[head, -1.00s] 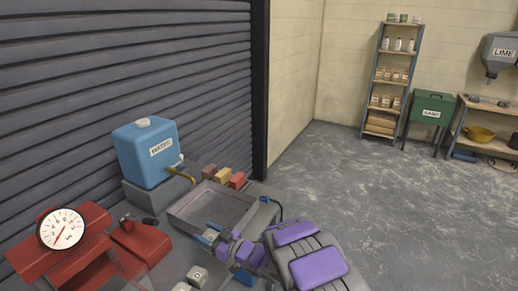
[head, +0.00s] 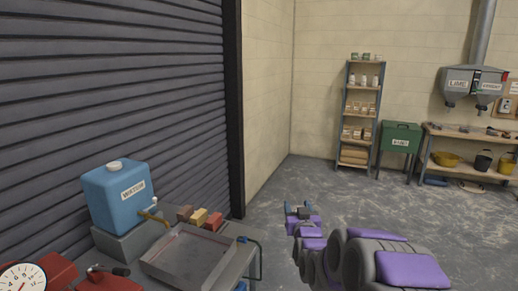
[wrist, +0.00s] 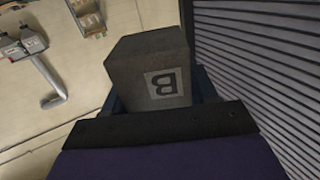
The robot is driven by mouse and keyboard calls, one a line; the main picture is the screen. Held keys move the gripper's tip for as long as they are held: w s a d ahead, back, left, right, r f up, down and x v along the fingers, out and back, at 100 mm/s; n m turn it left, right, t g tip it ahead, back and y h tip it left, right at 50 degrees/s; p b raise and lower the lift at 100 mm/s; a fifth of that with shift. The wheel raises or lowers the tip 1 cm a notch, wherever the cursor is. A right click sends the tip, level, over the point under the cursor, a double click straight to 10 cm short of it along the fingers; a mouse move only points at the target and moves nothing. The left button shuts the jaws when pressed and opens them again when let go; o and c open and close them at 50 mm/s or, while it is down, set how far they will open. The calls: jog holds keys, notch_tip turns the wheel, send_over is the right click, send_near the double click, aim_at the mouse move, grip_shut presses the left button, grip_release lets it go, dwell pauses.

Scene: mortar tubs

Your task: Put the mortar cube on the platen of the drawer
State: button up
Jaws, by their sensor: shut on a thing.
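My gripper (head: 303,211) is shut on a dark grey mortar cube (wrist: 150,70) marked with a letter B, upside down in the wrist view. In the head view it is raised, right of the bench, with open floor behind it. The cube's top and lettered face show in the wrist view; its sides at the fingers are partly hidden. The red machine (head: 103,283) with a round dial (head: 22,280) is cut off at the lower left of the head view. I cannot make out a drawer or platen in the current frames.
A shallow grey tray (head: 150,264) lies on the bench, with a blue water tank (head: 117,197) and several coloured blocks (head: 199,217) behind it. A ribbed shutter (head: 110,90) runs along the left. Shelves (head: 345,142) and a green bin (head: 398,146) stand far off; floor between is clear.

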jog(key=shift+s+d+r+m+h, duration=0.15)
jog(key=shift+d+r+h, duration=0.1)
jog(key=shift+d, duration=0.25)
jog(key=shift+s+d+r+m+h, duration=0.15)
jog(key=shift+d+h, duration=0.1)
jog(key=shift+d, duration=0.2)
jog(key=a+f+n+g+y, duration=0.25)
jog(key=a+f+y, duration=0.25)
jog(key=a, duration=0.6)
jog(key=a+f+n+g+y, duration=0.1)
jog(key=a+f+n+y, duration=0.35)
jog(key=a, duration=0.55)
jog(key=s+a+f+n+g+y, duration=0.3)
jog(key=s+a+f, duration=0.2)
jog(key=a, duration=0.3)
jog(key=s+a+f+n+g+y, duration=0.3)
jog(key=s+a+f, duration=0.3)
jog(key=a, duration=0.3)
jog(key=shift+s+a+f+g+y, duration=0.15)
jog(key=shift+s+f+g+y, duration=0.15)
jog(key=shift+g+y, duration=0.2)
jog(key=shift+f+b, duration=1.1)
jog(key=shift+f, duration=3.7)
